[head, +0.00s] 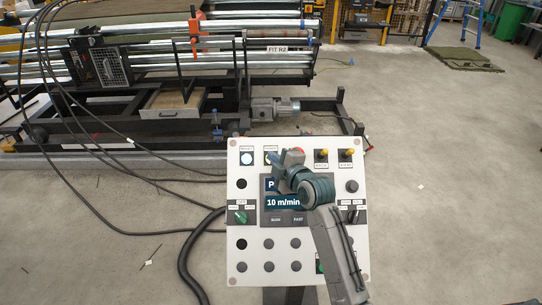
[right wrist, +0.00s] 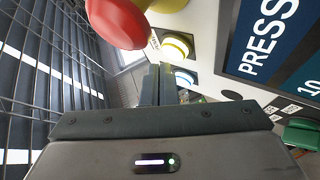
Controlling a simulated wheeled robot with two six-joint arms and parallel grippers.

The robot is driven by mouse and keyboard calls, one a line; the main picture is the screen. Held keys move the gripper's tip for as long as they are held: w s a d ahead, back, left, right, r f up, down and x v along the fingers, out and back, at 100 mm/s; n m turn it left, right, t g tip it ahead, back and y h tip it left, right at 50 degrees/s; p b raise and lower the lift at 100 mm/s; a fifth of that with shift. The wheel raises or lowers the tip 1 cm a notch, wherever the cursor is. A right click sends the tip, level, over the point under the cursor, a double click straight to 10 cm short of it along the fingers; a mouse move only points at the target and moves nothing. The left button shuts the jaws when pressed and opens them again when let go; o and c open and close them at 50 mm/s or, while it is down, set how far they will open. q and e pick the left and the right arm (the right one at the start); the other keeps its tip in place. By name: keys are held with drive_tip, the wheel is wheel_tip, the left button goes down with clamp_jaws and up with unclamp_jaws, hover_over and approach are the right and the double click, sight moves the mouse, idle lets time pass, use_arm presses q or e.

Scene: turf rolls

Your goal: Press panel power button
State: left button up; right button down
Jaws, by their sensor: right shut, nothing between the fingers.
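The white control panel (head: 238,270) stands tilted in the middle of the head view. Its top row has a blue-white lit button (head: 247,158), then a pale button with a yellowish ring (head: 271,157), whose small label seems to read power. In the right wrist view the yellow-ringed button (right wrist: 177,46) and the blue-white one (right wrist: 185,79) both show. My right gripper (head: 274,165) is shut and empty, its fingers (right wrist: 158,80) close to these two buttons. I cannot tell whether the tips touch the panel. My left gripper is not in view.
A red mushroom button (right wrist: 118,22) is close by in the right wrist view. The display (head: 283,203) reads 10 m/min, with a green knob (head: 240,217) left of it. Behind stands a roller machine (head: 165,60) with black cables. The floor right is mostly clear.

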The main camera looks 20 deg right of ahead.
drive_tip(key=shift+r, duration=0.1)
drive_tip(key=s+r+p, duration=0.1)
drive_tip(key=r+p, duration=0.1)
drive_tip(key=s+a+r+p, duration=0.1)
drive_tip(key=s, duration=0.1)
drive_tip(key=shift+r+p, duration=0.4)
idle(0.4)
drive_tip(key=shift+s, duration=0.1)
